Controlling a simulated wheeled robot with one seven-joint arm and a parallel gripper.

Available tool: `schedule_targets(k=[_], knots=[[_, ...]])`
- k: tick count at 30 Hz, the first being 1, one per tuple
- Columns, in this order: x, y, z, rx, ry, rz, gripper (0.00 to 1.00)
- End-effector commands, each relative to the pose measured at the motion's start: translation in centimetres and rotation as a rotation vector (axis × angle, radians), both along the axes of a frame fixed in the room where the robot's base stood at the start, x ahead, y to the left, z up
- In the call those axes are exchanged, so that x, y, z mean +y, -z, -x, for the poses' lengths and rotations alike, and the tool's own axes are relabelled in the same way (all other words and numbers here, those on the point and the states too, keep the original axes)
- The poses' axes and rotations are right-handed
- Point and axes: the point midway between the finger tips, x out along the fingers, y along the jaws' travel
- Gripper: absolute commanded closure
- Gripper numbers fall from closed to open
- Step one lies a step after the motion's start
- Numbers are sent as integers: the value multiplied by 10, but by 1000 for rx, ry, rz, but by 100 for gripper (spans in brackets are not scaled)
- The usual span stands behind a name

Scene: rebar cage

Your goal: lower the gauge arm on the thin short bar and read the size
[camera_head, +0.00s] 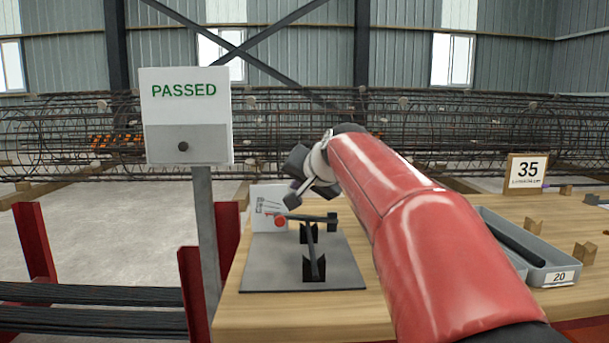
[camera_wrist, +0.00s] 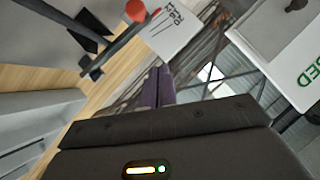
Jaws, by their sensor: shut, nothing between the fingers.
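The gauge stands on a grey plate (camera_head: 265,270) on the wooden table. A thin short dark bar (camera_head: 312,250) lies in its black V-shaped rests, pointing away from me. The dark gauge arm (camera_head: 312,217) with a red knob (camera_head: 280,222) lies nearly level across the bar's far end; I cannot tell whether they touch. The white scale card (camera_head: 268,200) stands behind; its marks are too small to read. The knob (camera_wrist: 135,11) and card (camera_wrist: 172,32) also show in the wrist view. My gripper (camera_head: 292,198) is shut and empty, just above the gauge arm; its fingers show in the wrist view (camera_wrist: 158,86).
A white PASSED sign (camera_head: 188,105) on a grey post stands left of the gauge. At right are a grey tray (camera_head: 560,268) marked 20, holding a dark bar, and a sign (camera_head: 525,172) marked 35. The rebar cage (camera_head: 450,125) lies behind. My red arm hides the table's middle.

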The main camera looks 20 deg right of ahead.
Motion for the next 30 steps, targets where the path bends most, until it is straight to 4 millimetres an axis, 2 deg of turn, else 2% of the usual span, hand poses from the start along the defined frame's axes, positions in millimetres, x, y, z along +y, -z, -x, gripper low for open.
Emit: schedule_targets(k=[12,30], knots=[[14,23,-4,-1,0,-1,100],[17,27,-5,0,0,-2,100]])
